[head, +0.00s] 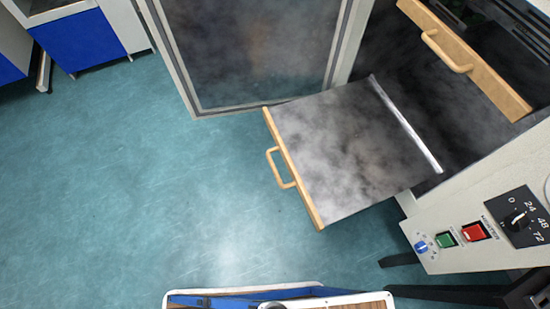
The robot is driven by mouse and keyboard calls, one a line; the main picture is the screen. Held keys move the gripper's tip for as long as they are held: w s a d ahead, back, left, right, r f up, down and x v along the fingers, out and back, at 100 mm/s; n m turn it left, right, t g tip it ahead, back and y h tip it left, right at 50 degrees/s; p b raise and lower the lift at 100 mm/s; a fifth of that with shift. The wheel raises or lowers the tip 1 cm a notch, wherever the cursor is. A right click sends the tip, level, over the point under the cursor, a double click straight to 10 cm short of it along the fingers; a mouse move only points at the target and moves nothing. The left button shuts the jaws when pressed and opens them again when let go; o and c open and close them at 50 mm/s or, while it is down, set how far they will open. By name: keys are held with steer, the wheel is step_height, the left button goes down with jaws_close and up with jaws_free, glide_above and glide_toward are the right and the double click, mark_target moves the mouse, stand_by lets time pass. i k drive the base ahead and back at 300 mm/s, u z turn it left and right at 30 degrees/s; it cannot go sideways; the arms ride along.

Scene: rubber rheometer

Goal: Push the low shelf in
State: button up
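The low shelf (345,150) is a grey, smoky-patterned plate with a wooden front edge (293,168) and a wooden handle (279,168). It is pulled well out of the oven cabinet (470,205) to the left, with its handle over open floor. A pale metal bar (405,123) crosses the shelf near its inner end. The upper shelf shows its wooden front (477,62) and handle (446,52) higher up at the right. My gripper is not in view, and nothing is seen touching the low shelf's handle.
The oven door (262,50) stands open behind the low shelf, its lower edge close to the shelf's far corner. A control panel with a dial (517,219) and red switch (473,232) is at the right. Blue cabinets (80,40) stand top left. The teal floor (130,180) left of the shelf is clear.

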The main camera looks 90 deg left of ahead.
mark_target(349, 149)
steer(key=z, duration=1.6)
steer(key=i, duration=0.65)
steer(key=u, duration=4.45)
steer(key=i, duration=0.45)
steer(key=u, duration=0.05)
steer(key=k, duration=0.45)
steer(key=z, duration=0.5)
steer(key=i, duration=0.6)
steer(key=u, duration=0.3)
